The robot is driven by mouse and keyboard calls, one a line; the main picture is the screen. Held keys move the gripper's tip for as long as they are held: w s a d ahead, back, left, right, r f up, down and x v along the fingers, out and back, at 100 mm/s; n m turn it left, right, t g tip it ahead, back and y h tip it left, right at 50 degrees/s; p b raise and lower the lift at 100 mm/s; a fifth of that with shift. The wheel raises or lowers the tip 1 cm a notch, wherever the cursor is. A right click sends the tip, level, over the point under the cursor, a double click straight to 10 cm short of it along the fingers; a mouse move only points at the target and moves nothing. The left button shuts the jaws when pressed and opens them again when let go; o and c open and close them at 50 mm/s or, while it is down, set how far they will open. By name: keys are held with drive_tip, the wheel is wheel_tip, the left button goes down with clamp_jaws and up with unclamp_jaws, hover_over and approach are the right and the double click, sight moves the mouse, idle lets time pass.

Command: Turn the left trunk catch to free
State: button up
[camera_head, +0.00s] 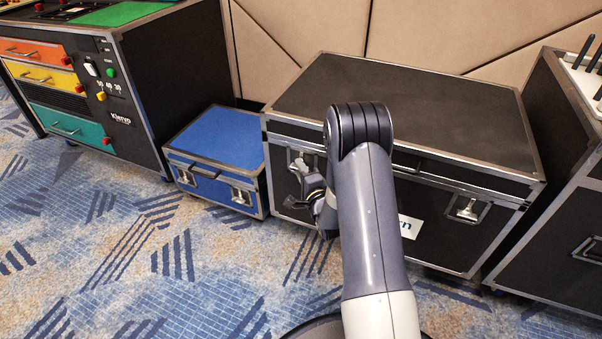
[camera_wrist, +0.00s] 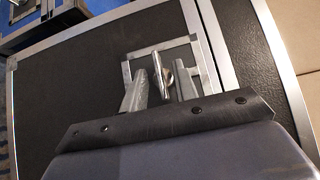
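The large black trunk (camera_head: 400,90) with silver edging stands against the wall. Its left catch (camera_head: 297,160) is a silver plate on the front, partly covered by my arm and gripper in the head view. My gripper (camera_head: 312,195) is right at this catch. In the wrist view the catch's frame (camera_wrist: 128,72) and its silver turning piece (camera_wrist: 160,68) show. My gripper (camera_wrist: 160,84) is open there, one finger on each side of the turning piece, with gaps visible. Whether either finger touches it, I cannot tell. The right catch (camera_head: 467,209) is in plain view, away from my gripper.
A smaller blue case (camera_head: 222,145) with its own catches stands left of the trunk. A black drawer cabinet (camera_head: 150,80) is farther left, and another black case (camera_head: 560,200) is close on the right. Patterned carpet (camera_head: 150,260) is clear in front.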

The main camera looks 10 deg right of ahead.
clamp_jaws()
idle(0.3)
drive_tip(key=shift+r+p, duration=0.1)
drive_tip(key=shift+p, duration=0.2)
drive_tip(key=n+g+h+p, duration=0.2)
drive_tip(key=n+g+p, duration=0.1)
drive_tip(key=p, duration=0.5)
drive_tip(key=r+n+g+h+p, duration=0.1)
drive_tip(key=n+g+h+p, duration=0.2)
drive_tip(key=p, duration=0.6)
drive_tip(key=a+n+g+h+p, duration=0.1)
drive_tip(key=g+p, duration=0.3)
drive_tip(key=p, duration=0.4)
drive_tip(key=shift+w+r+n+h+p, duration=0.15)
drive_tip(key=shift+w+n+h+p, duration=0.25)
drive_tip(key=shift+n+h, duration=0.5)
drive_tip(key=shift+d+g+p, duration=0.1)
drive_tip(key=shift+g+p, duration=0.2)
drive_tip(key=shift+p, duration=0.4)
